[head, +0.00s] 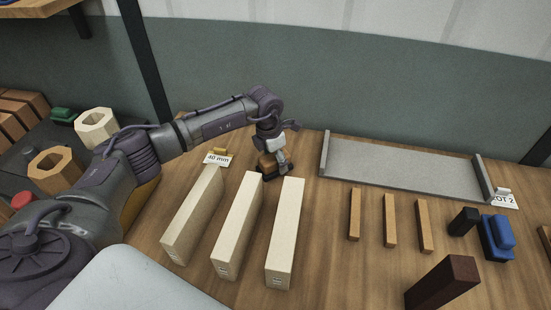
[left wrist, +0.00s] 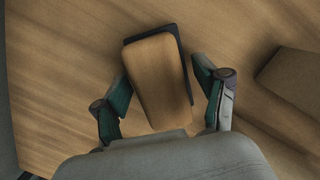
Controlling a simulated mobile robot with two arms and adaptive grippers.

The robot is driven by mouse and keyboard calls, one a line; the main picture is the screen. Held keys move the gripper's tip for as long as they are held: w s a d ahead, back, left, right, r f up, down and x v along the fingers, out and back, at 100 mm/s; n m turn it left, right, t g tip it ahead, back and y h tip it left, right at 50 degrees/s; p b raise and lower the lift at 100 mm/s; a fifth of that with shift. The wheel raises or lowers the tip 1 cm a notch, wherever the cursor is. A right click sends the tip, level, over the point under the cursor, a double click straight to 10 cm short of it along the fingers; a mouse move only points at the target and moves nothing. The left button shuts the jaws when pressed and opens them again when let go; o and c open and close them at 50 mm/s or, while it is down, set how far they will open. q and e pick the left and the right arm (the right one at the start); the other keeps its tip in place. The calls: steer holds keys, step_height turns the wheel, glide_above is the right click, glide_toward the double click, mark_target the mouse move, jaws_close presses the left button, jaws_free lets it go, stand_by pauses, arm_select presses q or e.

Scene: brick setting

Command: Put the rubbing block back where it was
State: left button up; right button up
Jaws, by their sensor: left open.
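The rubbing block, a tan wooden block on a dark base, stands on the wooden table behind the cream beams in the head view (head: 267,163). In the left wrist view the block (left wrist: 158,80) lies slightly tilted between the fingers, with its dark base (left wrist: 184,60) showing along the far and right edges. My left gripper (head: 276,167) is open and low over the block, a finger on either side; it also shows in the left wrist view (left wrist: 162,98). Gaps show beside the fingers, though contact near the palm is hidden. My right gripper is not in view.
Three cream beams (head: 286,230) stand close in front of the gripper. A "40 mm" card (head: 218,159) is to its left. A grey tray (head: 400,160) is to the right, with three thin sticks (head: 390,220), a blue object (head: 497,238) and a dark brown block (head: 441,284) nearer.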

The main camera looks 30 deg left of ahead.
mark_target(270, 158)
arm_select(q)
steer(key=shift+r, duration=0.6)
steer(key=r, duration=0.3)
steer(key=s+r+b, duration=0.1)
steer(key=r, duration=0.5)
steer(key=shift+s+a+r+b, duration=0.15)
steer(key=shift+a+r+b, duration=0.1)
steer(key=shift+a+b, duration=0.15)
steer(key=shift+s+r, duration=0.15)
steer(key=shift+r, duration=0.6)
